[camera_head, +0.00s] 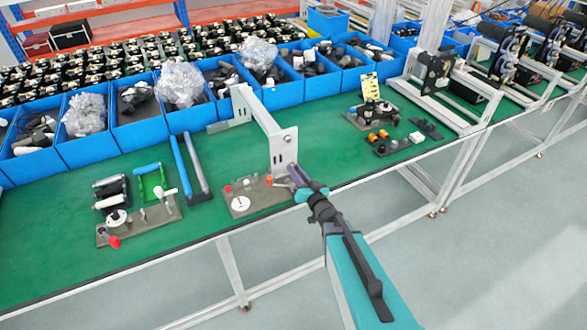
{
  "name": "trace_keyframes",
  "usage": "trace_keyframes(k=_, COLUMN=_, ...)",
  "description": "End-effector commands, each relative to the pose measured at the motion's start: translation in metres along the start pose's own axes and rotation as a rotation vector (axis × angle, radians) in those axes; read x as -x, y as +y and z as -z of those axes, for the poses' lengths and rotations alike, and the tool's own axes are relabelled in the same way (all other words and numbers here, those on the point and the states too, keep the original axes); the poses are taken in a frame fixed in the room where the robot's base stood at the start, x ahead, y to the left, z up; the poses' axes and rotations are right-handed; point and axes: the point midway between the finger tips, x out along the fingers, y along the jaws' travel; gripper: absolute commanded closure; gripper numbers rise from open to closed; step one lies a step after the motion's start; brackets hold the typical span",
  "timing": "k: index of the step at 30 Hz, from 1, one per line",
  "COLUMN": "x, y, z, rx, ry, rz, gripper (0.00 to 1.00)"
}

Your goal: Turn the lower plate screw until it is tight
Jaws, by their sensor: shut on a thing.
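A light metal bracket (262,122) stands on the green bench, with an upright plate (284,148) at its near end. Small dark spots show on the plate's face, too small to tell screw from hole. The lower plate screw cannot be made out; the plate's lower right edge is close to my gripper. My gripper (303,186) is at the plate's lower right, shut on a dark purple, rod-like tool (297,174). The tool points up and left towards the plate's lower part. I cannot tell whether its tip touches a screw.
A brown fixture board (240,210) with a white disc lies below the plate. Another fixture (138,222) and blue and grey tubes (188,168) lie left. Blue bins (85,140) line the back.

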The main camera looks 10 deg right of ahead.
Motion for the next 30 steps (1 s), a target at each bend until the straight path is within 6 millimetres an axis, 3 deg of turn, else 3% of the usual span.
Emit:
trace_keyframes(k=2, x=0.0002, y=0.0003, z=-0.0016, rx=0.001, ry=-0.003, rz=-0.001, gripper=1.00)
trace_keyframes(k=3, x=0.0002, y=0.0002, z=-0.0016, rx=0.002, ry=-0.003, rz=-0.001, gripper=0.80)
trace_keyframes(k=5, x=0.0002, y=0.0001, z=-0.0015, rx=0.002, ry=-0.003, rz=-0.001, gripper=0.70)
trace_keyframes(k=17, x=0.0003, y=0.0002, z=-0.0019, rx=0.020, ry=-0.001, rz=0.001, gripper=0.70)
trace_keyframes(k=30, x=0.0007, y=0.0009, z=-0.0034, rx=0.211, ry=0.001, rz=0.001, gripper=0.70)
